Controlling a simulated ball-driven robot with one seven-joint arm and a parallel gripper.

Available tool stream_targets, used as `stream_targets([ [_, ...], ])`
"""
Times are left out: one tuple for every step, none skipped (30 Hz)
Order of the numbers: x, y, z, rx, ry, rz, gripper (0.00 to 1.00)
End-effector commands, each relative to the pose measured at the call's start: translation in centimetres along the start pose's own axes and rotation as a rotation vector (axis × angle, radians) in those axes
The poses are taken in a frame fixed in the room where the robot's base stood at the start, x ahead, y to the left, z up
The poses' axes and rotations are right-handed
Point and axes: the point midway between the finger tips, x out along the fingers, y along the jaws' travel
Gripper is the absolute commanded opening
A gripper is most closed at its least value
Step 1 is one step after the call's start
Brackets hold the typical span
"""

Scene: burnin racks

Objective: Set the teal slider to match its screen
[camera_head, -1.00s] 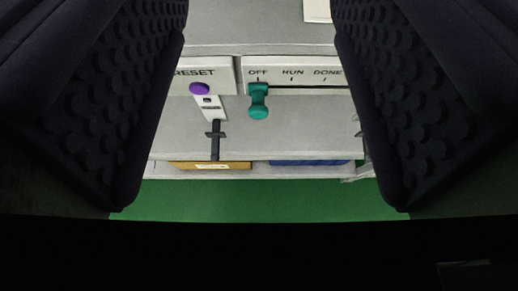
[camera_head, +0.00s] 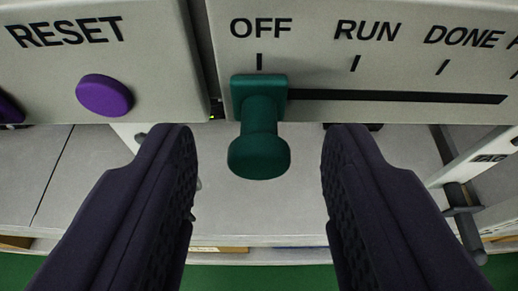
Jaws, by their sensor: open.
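The teal slider (camera_head: 260,128) has a square base and a round knob. It sits at the left end of a dark horizontal slot (camera_head: 400,96), under the tick marked OFF. RUN and DONE ticks stand to its right, and a further label is cut off at the right edge. My gripper (camera_head: 258,150) is open, with one dark padded finger on each side of the teal knob. Neither finger touches the knob in this view. No screen shows in the view.
A purple round button (camera_head: 104,95) sits under the RESET label on the panel to the left. Another purple knob is cut off at the left edge. A grey shelf (camera_head: 110,185) lies below the panels, and a dark rod (camera_head: 466,225) stands at lower right.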

Motion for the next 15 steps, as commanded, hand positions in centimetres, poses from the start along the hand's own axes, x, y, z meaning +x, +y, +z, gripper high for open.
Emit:
stream_targets([
  [-0.02,0.00,-0.02,0.000,0.000,0.000,0.48],
  [-0.03,0.00,-0.03,0.000,0.000,0.000,0.48],
  [-0.03,0.00,-0.03,0.000,0.000,0.000,0.45],
  [-0.03,0.00,-0.03,0.000,0.000,0.000,0.38],
  [-0.04,0.00,-0.03,0.000,0.000,0.000,0.32],
  [-0.04,0.00,-0.03,0.000,0.000,0.000,0.22],
  [-0.04,0.00,-0.03,0.000,0.000,0.000,0.15],
  [-0.04,0.00,-0.03,0.000,0.000,0.000,0.09],
  [-0.04,0.00,-0.03,0.000,0.000,0.000,0.00],
  [-0.05,0.00,-0.03,0.000,0.000,0.000,0.00],
  [-0.05,0.00,-0.04,0.000,0.000,0.000,0.00],
  [-0.05,0.00,-0.04,0.000,0.000,0.000,0.00],
  [-0.05,0.00,-0.03,0.000,0.000,0.000,0.00],
  [-0.05,0.00,-0.04,0.000,0.000,0.000,0.00],
  [-0.04,0.11,-0.03,0.001,0.000,0.001,0.00],
])
